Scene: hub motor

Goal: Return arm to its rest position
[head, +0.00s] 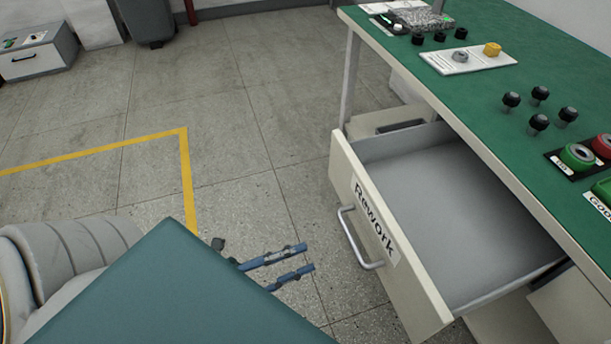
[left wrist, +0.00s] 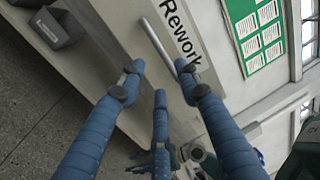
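My left gripper (head: 278,268) shows with its blue fingers pointing right toward the drawer front, over the floor. In the left wrist view its fingers (left wrist: 160,82) are spread apart with nothing between them. The pale drawer (head: 400,262) labelled "Rework" is pulled out from under the green-topped bench and its visible inside is empty. Its metal handle (head: 360,240) stands right of my fingers with a gap in the head view. In the left wrist view the handle (left wrist: 155,45) lies beyond the fingertips. My right gripper is not in view.
The green bench (head: 480,95) carries several black knobs (head: 538,122), a white tray (head: 466,58) with a yellow part, and red and green round items at the right edge. The floor with a yellow line (head: 187,180) is open at left. A grey cabinet (head: 38,52) stands far left.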

